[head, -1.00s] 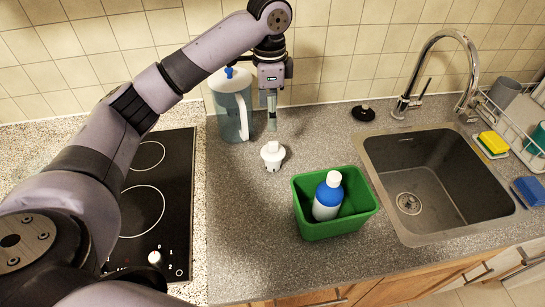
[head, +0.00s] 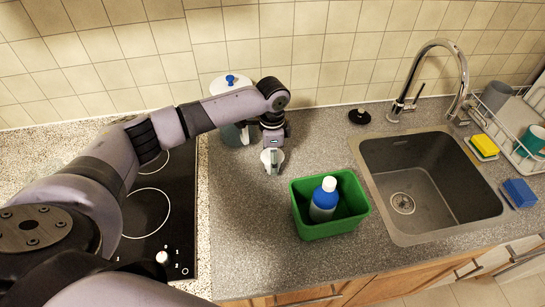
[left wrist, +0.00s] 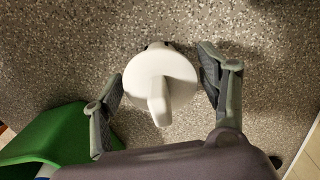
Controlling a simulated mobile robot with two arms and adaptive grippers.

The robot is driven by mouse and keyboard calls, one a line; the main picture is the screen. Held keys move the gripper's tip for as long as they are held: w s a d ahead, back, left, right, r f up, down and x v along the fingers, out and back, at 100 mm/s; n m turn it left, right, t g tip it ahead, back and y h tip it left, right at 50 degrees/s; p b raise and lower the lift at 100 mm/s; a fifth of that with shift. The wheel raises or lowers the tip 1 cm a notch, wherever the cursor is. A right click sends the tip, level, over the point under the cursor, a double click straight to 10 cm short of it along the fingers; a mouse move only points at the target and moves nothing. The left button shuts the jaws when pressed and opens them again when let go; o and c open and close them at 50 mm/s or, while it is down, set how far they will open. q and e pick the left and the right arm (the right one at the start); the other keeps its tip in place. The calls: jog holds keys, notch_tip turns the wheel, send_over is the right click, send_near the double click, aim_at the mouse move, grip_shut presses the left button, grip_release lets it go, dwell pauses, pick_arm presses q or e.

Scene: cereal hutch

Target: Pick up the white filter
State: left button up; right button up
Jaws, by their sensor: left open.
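The white filter (head: 267,158) stands on the grey speckled counter, just left of the green bin. In the left wrist view the white filter (left wrist: 162,82) shows from above, with a round top and a raised grip across it. My left gripper (head: 272,160) is over the filter, pointing down. In the left wrist view its two fingers (left wrist: 160,88) are spread on either side of the filter, with a gap on each side. My right gripper is in neither view.
The green bin (head: 303,229) holds a blue and white bottle (head: 324,200). A water jug (head: 231,85) stands behind my left arm, partly hidden. The sink (head: 418,225) is at the right, the black hob (head: 150,225) at the left.

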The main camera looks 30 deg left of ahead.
pick_arm(q)
jog(key=shift+f, duration=0.7)
jog(key=shift+c, duration=0.4)
jog(key=shift+c, duration=0.8)
jog(key=shift+r, duration=0.1)
jog(key=c, duration=0.8)
jog(key=shift+o, duration=0.2)
